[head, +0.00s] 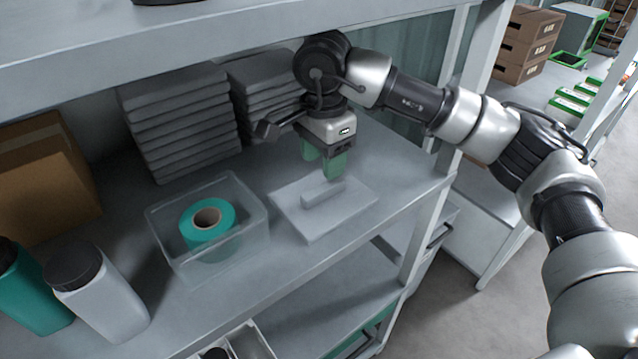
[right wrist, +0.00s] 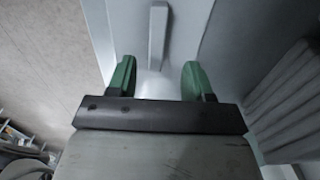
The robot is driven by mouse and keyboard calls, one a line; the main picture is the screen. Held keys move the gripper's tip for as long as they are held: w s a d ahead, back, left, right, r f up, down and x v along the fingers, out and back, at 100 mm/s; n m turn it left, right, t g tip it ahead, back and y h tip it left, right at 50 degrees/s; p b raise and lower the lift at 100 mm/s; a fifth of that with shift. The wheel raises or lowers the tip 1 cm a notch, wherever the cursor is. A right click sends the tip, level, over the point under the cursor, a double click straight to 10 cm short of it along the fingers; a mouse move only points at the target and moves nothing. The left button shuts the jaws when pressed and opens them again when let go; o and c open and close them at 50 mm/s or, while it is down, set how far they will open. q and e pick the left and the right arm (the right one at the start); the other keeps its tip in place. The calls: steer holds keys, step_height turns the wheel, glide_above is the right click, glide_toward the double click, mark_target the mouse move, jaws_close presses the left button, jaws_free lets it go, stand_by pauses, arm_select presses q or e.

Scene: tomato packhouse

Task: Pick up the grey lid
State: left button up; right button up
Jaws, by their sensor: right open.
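The grey lid (head: 322,216) is a flat rectangular plate with a raised bar handle, lying on the shelf near its front edge. My right gripper (head: 323,163) hangs just above and behind the handle, its green fingers pointing down. It is open and empty. In the right wrist view the lid's handle (right wrist: 158,35) lies beyond the two fingertips of the right gripper (right wrist: 157,78), roughly centred between them and apart from both. My left gripper is not in view.
A clear bin (head: 262,238) with a teal tape roll (head: 222,217) stands just left of the lid. Stacked grey trays (head: 185,125) stand behind. A white bottle (head: 105,305) and cardboard box (head: 45,180) are at left. An upper shelf (head: 200,45) runs overhead.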

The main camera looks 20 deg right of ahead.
mark_target(325, 186)
steer(key=f+p, duration=0.1)
steer(key=s+f+p, duration=0.1)
steer(key=shift+d+f, duration=0.2)
steer(key=shift+f, duration=0.1)
steer(key=f, duration=0.1)
steer(key=f+p, duration=0.1)
steer(key=shift+w+f, duration=0.3)
steer(key=shift+w, duration=0.05)
steer(key=shift+f, duration=0.4)
steer(key=shift+c, duration=1.4)
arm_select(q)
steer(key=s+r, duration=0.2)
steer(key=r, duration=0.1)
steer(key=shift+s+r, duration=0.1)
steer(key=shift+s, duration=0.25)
arm_select(e)
jaws_close()
